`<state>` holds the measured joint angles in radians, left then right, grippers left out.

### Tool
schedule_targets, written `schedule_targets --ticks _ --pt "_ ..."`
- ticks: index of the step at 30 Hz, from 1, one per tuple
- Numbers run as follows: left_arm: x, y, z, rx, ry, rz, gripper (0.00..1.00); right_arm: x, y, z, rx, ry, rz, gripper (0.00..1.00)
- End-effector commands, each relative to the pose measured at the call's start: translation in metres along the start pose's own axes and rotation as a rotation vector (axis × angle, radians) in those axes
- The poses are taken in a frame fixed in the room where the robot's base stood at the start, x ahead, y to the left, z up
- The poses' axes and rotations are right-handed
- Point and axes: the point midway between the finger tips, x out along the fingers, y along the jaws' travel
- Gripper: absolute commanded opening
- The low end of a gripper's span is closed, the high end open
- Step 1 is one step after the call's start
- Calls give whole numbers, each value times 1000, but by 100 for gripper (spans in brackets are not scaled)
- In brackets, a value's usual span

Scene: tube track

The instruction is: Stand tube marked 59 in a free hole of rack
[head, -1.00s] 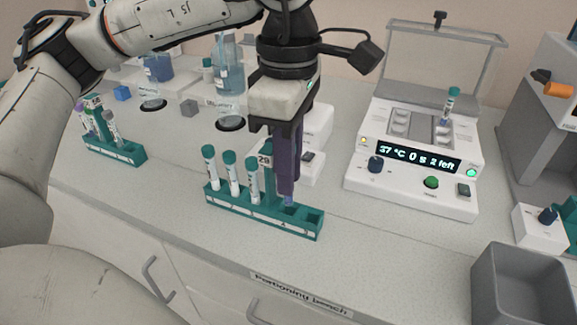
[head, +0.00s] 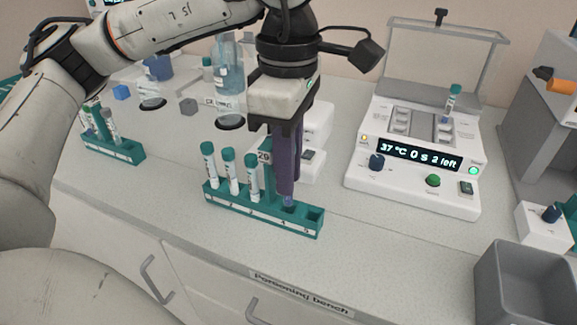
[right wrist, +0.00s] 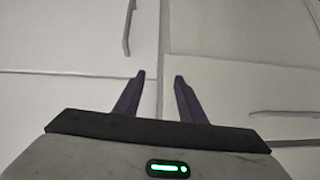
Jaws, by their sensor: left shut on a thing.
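My left gripper (head: 287,200) points straight down over the teal rack (head: 262,214) in the head view. It is shut on a tube (head: 289,201), of which only a bluish lower part shows below the fingers, at the hole labelled 4. Whether its end is inside the hole is hard to tell. Its number is hidden. Three teal-capped tubes (head: 229,171) stand upright in the rack's left holes. The hole at the right end (head: 314,213) is empty. A tag on the rack reads 29. My right gripper (right wrist: 159,76) is open and empty in the right wrist view.
A second teal rack (head: 112,149) with tubes stands at the left. A white heater (head: 413,160) with its lid up holds a teal-capped tube (head: 452,101) and reads "37 °C 0 s 2 left". A grey bin (head: 527,285) stands at the right front. The bench front is clear.

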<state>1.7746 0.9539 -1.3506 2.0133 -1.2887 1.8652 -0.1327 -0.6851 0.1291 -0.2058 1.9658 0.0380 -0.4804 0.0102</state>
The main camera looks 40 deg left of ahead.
Motion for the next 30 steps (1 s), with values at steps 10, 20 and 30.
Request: schedule_targets --ticks 10,20,30 --pt "5 0 0 0 0 0 2 4 0 4 0 0 -1 37" --pt "12 0 0 0 -1 0 2 9 0 10 0 -3 -1 37" --pt "13 0 0 0 0 0 2 9 0 11 0 -4 -1 37"
